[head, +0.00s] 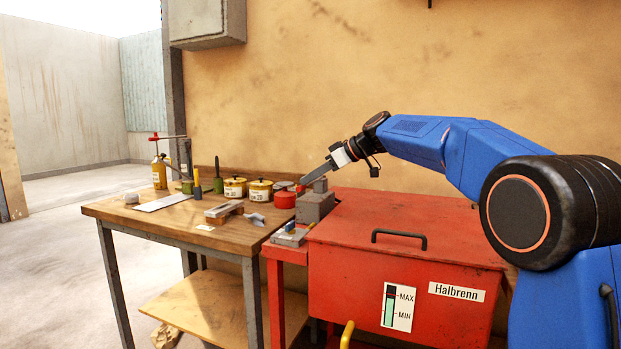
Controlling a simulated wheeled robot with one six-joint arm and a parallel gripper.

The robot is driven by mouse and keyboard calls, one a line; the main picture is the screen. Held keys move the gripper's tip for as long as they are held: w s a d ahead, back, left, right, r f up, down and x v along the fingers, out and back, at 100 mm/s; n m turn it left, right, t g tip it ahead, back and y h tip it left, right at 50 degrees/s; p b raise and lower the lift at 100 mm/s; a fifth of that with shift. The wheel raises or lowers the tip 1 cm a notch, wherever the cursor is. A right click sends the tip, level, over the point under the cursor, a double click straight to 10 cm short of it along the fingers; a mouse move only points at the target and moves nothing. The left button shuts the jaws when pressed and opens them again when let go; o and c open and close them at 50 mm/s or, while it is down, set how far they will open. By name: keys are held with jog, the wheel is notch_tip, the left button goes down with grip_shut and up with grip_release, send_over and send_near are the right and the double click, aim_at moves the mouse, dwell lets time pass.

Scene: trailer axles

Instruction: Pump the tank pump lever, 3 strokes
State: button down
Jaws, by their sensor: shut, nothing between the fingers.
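The red tank (400,285) stands in the foreground with a black handle on its lid, a "Halbrenn" label and a MAX/MIN gauge (397,308). A yellow bar (346,336) shows at the bottom edge in front of the tank; most of it is cut off, and I cannot tell whether it is the pump lever. My gripper (304,181) is shut and empty. It reaches down to the left beside the tank's far left corner, by the grey block (315,207) and the red pot (285,199). I cannot tell whether the fingertips touch anything there.
A wooden workbench (160,222) stands left of the tank. A grey box (207,20) hangs on the wall. The floor at left is clear.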

notch_tip(320, 180, down, 7)
jog(key=n+t, duration=0.1)
jog(key=t, duration=0.1)
jog(key=shift+n+h, duration=0.3)
jog(key=shift+s, duration=0.1)
jog(key=s+d+r, duration=0.6)
jog(key=d+r, duration=0.1)
jog(key=r, duration=0.2)
jog(key=shift+d+r, duration=0.25)
jog(key=shift+s, duration=0.1)
dwell(0.5)
